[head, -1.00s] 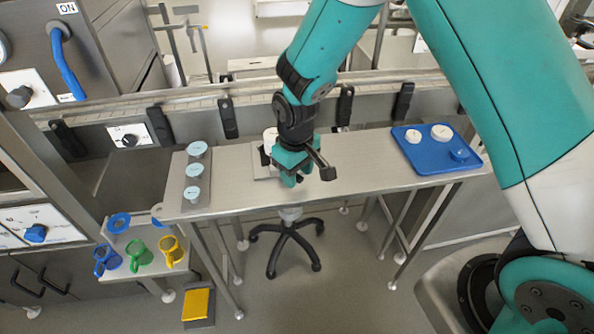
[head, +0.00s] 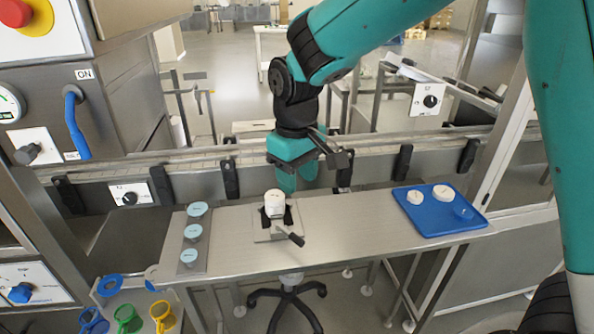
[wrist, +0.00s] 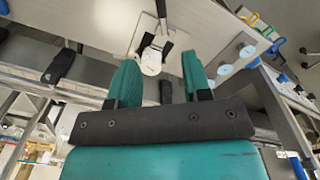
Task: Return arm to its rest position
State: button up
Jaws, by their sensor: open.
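My gripper (head: 298,178) hangs above the back edge of the metal table in the head view, fingers pointing down. In the wrist view its two teal fingers (wrist: 158,82) stand apart with nothing between them. A white container (head: 274,204) sits in a dark-jawed fixture (head: 264,238) with a black handle on the table, just below and in front of my gripper. The container also shows in the wrist view (wrist: 151,63), beyond the fingertips and apart from them.
A blue tray (head: 432,229) with white round pieces lies at the table's right. Blue, green (head: 127,318) and yellow jugs stand lower left. A conveyor rail (head: 110,167) runs behind the table.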

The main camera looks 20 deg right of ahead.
jog(key=shift+r, duration=0.65)
jog(key=s+r+y, duration=0.2)
jog(key=s, duration=0.9)
jog(key=s+r+n+y, duration=0.1)
jog(key=s+r+y, duration=0.1)
jog(key=s, duration=0.9)
jog(key=shift+s+a+r, duration=0.15)
jog(key=shift+a+r, duration=0.1)
jog(key=shift+r, duration=0.15)
